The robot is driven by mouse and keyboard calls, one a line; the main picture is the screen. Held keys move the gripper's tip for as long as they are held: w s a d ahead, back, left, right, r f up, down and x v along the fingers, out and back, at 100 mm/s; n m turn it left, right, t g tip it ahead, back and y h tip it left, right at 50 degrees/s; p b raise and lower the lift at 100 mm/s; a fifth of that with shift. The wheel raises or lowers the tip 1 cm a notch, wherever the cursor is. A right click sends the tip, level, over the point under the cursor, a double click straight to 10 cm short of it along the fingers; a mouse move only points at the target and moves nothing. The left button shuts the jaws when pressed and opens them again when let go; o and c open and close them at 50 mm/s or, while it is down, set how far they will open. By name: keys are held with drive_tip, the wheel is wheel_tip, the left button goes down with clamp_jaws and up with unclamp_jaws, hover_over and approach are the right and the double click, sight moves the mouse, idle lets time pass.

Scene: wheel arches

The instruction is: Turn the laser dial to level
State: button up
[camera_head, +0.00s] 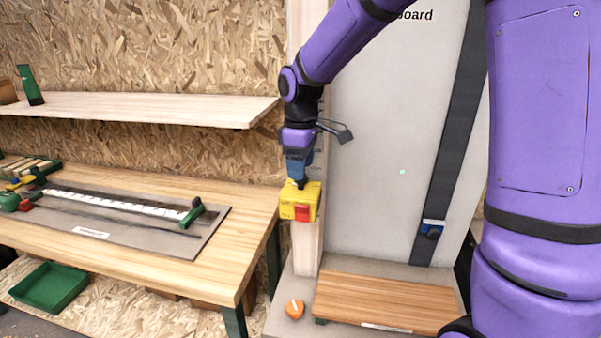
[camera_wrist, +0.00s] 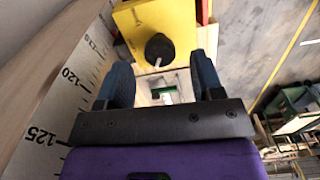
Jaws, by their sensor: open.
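The yellow laser (camera_head: 287,203) with a red patch on its front sits on the pale wooden post, in the middle of the head view. In the wrist view the laser (camera_wrist: 130,18) is at the top. Its round black dial (camera_wrist: 158,47) has a pale pointer line running down from it in the picture. My gripper (camera_head: 299,184) is at the top of the laser. In the wrist view my gripper (camera_wrist: 163,66) is open, with its two blue fingers on either side of the dial and apart from it.
A scale with numbers (camera_wrist: 70,75) runs along the post close to my gripper. A grey board (camera_head: 380,130) stands to the right with a dark strip (camera_head: 450,140). A workbench (camera_head: 150,245) is at left. An orange object (camera_head: 294,309) lies below the post.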

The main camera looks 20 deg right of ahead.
drive_tip(key=shift+f, duration=1.15)
drive_tip(key=c, duration=0.9)
drive_tip(key=shift+c, duration=0.2)
drive_tip(key=shift+m, duration=0.3)
drive_tip(key=m, duration=0.5)
drive_tip(key=shift+m, duration=0.3)
drive_tip(key=m, duration=0.5)
drive_tip(key=shift+m, duration=0.3)
